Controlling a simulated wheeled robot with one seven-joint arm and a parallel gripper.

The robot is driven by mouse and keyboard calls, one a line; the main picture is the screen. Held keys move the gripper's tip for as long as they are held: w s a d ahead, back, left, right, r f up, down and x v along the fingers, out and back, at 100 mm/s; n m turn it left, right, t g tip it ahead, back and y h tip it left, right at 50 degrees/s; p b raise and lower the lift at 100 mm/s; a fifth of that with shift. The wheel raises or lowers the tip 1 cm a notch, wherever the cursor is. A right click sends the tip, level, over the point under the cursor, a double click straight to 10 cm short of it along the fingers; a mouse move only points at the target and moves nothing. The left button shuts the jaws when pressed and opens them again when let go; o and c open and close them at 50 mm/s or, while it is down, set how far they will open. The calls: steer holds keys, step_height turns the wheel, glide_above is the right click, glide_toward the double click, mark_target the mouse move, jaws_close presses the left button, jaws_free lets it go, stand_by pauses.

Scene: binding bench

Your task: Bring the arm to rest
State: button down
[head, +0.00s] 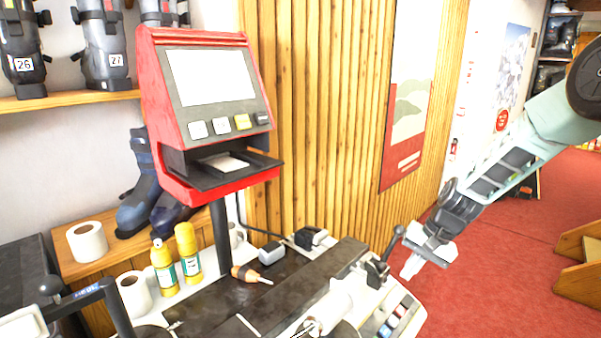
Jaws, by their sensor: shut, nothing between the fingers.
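My arm reaches in from the right side of the head view. My gripper (411,268) is at its lower end, pointing down and to the left. Its fingers are shut with nothing between them. It hangs just past the right end of the workbench (305,275), beside a dark clamp-like fitting (377,270) with a lever. From this view I cannot tell how far apart the gripper and the fitting are.
A red machine with a screen (210,78) stands on a post behind the bench. Wooden steps (580,262) stand at the right. Red carpet (505,270) beyond the bench is clear.

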steer(key=s+a+r+n+g+h, duration=0.1)
steer(key=s+a+r+n, duration=0.35)
steer(key=s+a, duration=0.35)
steer(key=s+a+r+n+h, duration=0.1)
steer(key=s+a+r+n, duration=0.2)
steer(key=s+a+r, duration=0.5)
steer(key=s+d+n+h, duration=0.1)
steer(key=s+n, duration=0.4)
steer(key=s, duration=1.3)
steer(key=shift+s+d+f+h, duration=0.2)
steer(key=shift+d+h, duration=0.2)
steer(key=shift+d, duration=0.3)
steer(key=shift+n, duration=0.25)
